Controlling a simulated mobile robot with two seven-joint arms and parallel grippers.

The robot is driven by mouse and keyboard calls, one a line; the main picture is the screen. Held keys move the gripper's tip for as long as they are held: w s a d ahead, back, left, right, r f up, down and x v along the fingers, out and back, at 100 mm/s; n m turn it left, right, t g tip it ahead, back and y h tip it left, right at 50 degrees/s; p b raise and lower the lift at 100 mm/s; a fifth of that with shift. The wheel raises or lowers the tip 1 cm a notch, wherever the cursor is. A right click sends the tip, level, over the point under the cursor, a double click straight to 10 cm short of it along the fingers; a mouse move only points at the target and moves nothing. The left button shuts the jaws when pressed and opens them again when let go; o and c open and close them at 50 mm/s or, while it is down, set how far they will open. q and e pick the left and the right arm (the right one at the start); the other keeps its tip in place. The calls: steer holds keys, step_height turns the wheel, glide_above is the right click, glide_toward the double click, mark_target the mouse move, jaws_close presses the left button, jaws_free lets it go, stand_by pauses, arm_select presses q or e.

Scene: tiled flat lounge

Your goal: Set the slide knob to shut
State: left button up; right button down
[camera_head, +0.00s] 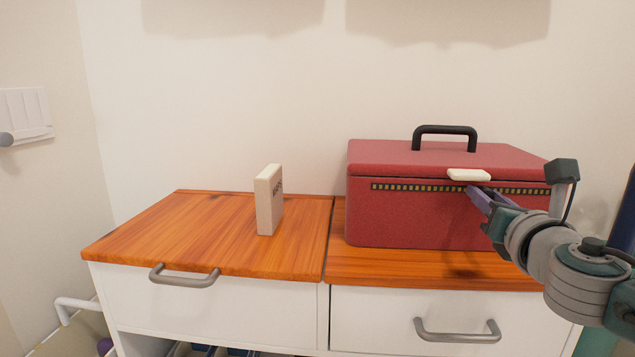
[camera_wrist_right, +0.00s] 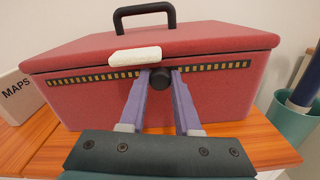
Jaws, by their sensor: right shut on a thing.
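A red box (camera_head: 420,212) with a black lid handle (camera_head: 445,131) stands on the right half of the wooden cabinet top. A dark slot strip with yellow marks (camera_head: 410,187) runs along its upper front. The slide knob (camera_wrist_right: 160,78), dark and round, sits near the middle of the strip, just right of and below a white block (camera_head: 469,174) at the lid's edge. My right gripper (camera_head: 478,192) is at the strip, its purple fingers shut on the knob; in the wrist view they flank it (camera_wrist_right: 160,84). In the head view the fingers hide the knob. My left gripper is not in view.
A pale box marked MAPS (camera_head: 269,201) stands upright on the left half of the wooden top (camera_head: 190,225), with free wood around it. White drawers with grey handles (camera_head: 184,277) are below. A teal bin (camera_wrist_right: 290,128) stands to the right.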

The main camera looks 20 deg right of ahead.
mark_target(545, 192)
steer(key=s+d, duration=0.2)
steer(key=d, duration=0.1)
steer(key=s+d+b, duration=0.1)
steer(key=s+d, duration=0.1)
steer(key=d, duration=0.1)
steer(key=s+d+b, duration=0.1)
steer(key=s+d, duration=0.1)
steer(key=d, duration=0.1)
steer(key=shift+d, duration=0.3)
steer(key=c, duration=0.6)
jaws_free()
steer(key=shift+d, duration=0.1)
